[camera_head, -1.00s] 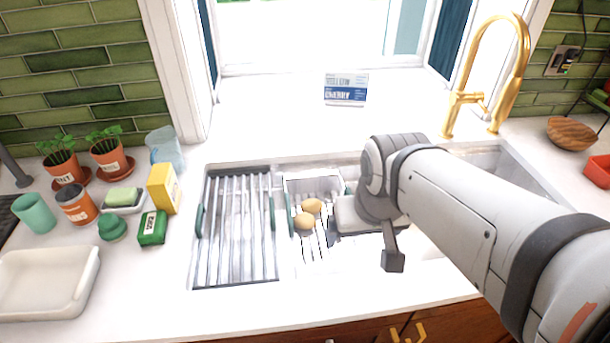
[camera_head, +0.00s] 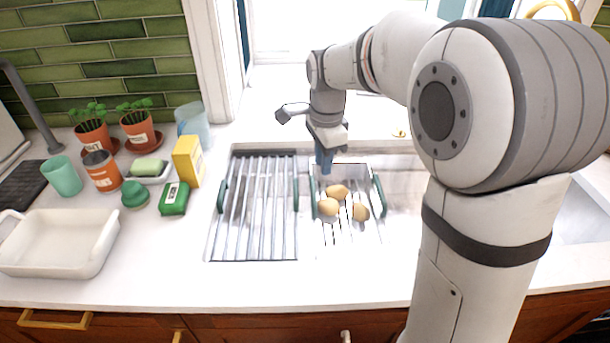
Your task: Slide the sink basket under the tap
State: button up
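The sink basket (camera_head: 348,232) is a wire basket with green side handles, set over the sink right of a slatted rack. It holds three potatoes (camera_head: 337,192). My gripper (camera_head: 325,170) points down at the basket's back left corner, close to its rim. Its fingers look narrow and close together; I cannot tell whether they are shut on the rim or only beside it. The gold tap (camera_head: 553,8) shows only its top curve at the upper right; my arm hides the rest.
The slatted rack (camera_head: 258,250) lies left of the basket. Left on the counter are a white dish (camera_head: 60,262), a green box (camera_head: 174,199), a yellow box (camera_head: 188,162), a teal cup (camera_head: 63,177) and potted plants (camera_head: 138,127). My arm covers much of the right side.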

jog(key=w+a+f+m, duration=0.2)
jog(key=w+a+f+m+b, duration=0.1)
jog(key=w+f, duration=0.1)
jog(key=shift+w+a+f+m+g, duration=0.2)
jog(key=shift+a+f+m+g, duration=0.1)
jog(key=shift+a+m, duration=0.1)
grip_shut()
notch_tip(320, 180, down, 10)
jog(key=shift+r, duration=0.15)
